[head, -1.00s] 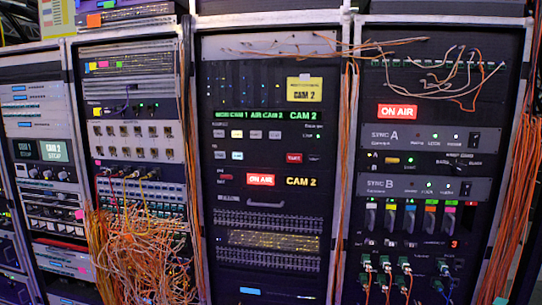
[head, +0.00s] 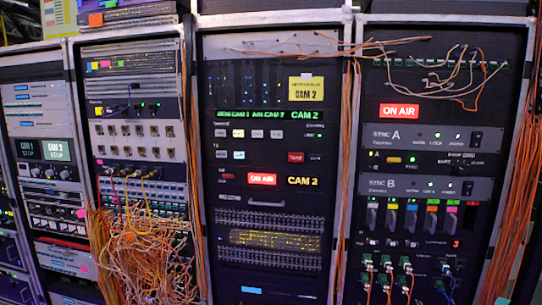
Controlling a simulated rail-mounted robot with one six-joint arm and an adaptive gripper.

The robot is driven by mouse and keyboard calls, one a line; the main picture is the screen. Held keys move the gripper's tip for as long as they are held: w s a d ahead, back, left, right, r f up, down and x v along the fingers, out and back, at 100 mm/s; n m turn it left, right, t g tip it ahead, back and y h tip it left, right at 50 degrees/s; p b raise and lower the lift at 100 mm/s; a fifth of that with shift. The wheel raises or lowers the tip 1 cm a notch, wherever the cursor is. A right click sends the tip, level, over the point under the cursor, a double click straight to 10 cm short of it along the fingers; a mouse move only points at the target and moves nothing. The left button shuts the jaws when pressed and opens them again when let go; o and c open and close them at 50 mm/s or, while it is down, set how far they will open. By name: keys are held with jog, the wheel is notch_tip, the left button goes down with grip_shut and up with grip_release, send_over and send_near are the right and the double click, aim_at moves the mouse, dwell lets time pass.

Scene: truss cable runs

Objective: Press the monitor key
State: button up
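In the head view, the middle rack (head: 274,100) faces me with a panel of small keys. An upper row holds several pale keys (head: 238,133). Below it are a few more keys (head: 239,155) and a larger red key (head: 295,157). The key labels are too small to read, so I cannot tell which is the monitor key. Above the keys, a green-lit strip (head: 252,114) appears to read MON CAM 1, AIR CAM 2, with CAM 2 at its right. My gripper is not in view.
A red ON AIR sign (head: 262,179) is lit under the keys. Orange cables (head: 145,250) hang in a tangle at lower left. Loose cables (head: 440,75) cross the right rack's top. The middle rack's key area is clear of cables.

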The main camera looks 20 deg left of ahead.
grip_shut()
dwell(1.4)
